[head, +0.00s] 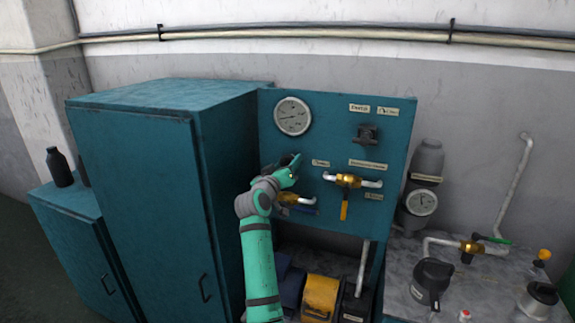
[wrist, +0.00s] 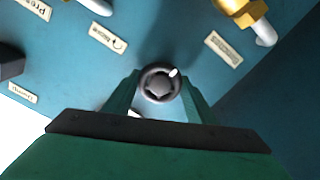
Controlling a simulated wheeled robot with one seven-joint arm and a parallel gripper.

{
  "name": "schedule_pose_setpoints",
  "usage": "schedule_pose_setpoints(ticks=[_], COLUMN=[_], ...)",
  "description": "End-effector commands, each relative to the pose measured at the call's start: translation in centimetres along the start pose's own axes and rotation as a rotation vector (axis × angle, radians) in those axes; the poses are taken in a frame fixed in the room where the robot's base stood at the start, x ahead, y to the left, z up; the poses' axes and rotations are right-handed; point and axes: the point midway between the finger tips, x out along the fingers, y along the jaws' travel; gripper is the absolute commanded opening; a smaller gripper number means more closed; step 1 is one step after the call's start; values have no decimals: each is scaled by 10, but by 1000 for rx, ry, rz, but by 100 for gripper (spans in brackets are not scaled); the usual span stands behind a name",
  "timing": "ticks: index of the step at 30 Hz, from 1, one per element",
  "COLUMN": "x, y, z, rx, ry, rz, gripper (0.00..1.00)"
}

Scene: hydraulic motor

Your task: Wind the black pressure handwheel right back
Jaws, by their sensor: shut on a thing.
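The black pressure handwheel (wrist: 160,83) is a small round knob with a white mark at its upper right in the wrist view. It sits on the teal panel (head: 338,112). My gripper (head: 287,174) is at the panel in the head view, left of the small arrow label (head: 320,163). In the wrist view its green fingers stand on either side of the handwheel, shut on it. In the head view the gripper hides most of the handwheel; only a dark bit shows.
A round white gauge (head: 292,116) is above my gripper. A black fitting (head: 367,134) is upper right. A tall teal cabinet (head: 150,180) stands close on the left.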

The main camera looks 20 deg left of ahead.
Motion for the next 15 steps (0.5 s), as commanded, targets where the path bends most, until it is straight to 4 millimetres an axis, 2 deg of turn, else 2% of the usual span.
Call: schedule_pose_setpoints(ticks=[6,15], x=[0,0], y=[0,0], z=[1,0], rx=[-84,-121], ry=[-2,-1], rz=[-1,-1], gripper=[28,28])
